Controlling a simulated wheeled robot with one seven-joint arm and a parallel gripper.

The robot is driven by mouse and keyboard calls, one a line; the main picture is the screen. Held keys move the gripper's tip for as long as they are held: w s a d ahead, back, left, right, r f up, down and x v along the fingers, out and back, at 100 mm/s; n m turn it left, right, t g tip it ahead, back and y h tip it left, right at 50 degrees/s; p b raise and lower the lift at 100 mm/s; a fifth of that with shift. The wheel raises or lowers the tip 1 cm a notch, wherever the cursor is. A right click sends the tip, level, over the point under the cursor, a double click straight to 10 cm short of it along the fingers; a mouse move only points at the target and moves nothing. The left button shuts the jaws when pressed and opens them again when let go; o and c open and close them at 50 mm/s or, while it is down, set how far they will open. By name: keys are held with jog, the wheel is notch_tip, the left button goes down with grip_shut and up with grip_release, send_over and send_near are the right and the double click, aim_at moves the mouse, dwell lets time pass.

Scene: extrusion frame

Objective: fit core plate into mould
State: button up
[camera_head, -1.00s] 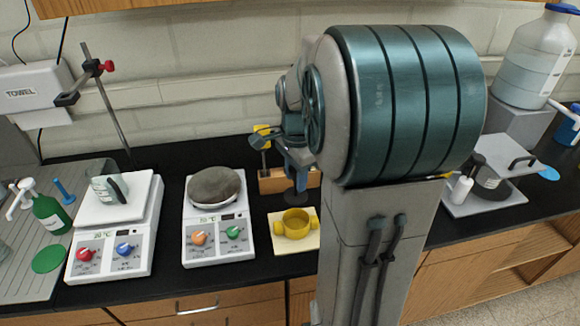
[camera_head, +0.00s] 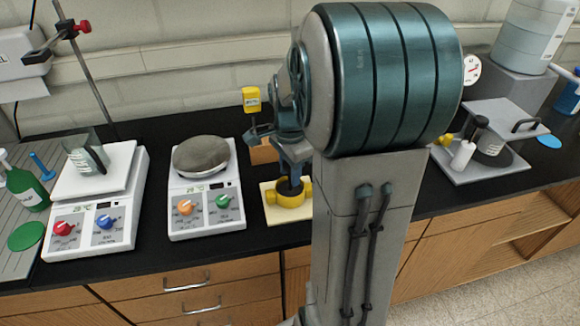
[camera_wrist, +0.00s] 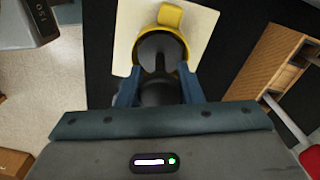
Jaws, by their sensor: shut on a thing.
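The core plate (camera_head: 289,187) is a dark round disc with an upright stem and knob. My gripper (camera_head: 293,160) is shut on its knob, and the plate is upright below the fingers. The yellow mould (camera_head: 291,201), a ring with side lugs, lies on a cream board (camera_head: 274,216). The plate is at the mould's mouth; how deep it sits is unclear. In the wrist view my gripper (camera_wrist: 158,90) holds the core plate (camera_wrist: 155,47) with the mould's yellow rim (camera_wrist: 184,52) around its visible far side. The near side is hidden by the knob and fingers.
Another hotplate carries a beaker (camera_head: 84,153). A wooden block (camera_head: 264,152) and a yellow-headed device (camera_head: 251,99) are behind the mould. A press-like grey plate stand (camera_head: 480,165) is at right.

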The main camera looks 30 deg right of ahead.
jog(key=shift+f, duration=0.4)
jog(key=o, duration=1.1)
notch_tip(320, 180, up, 7)
jog(key=p, duration=0.5)
jog(key=shift+r, duration=0.15)
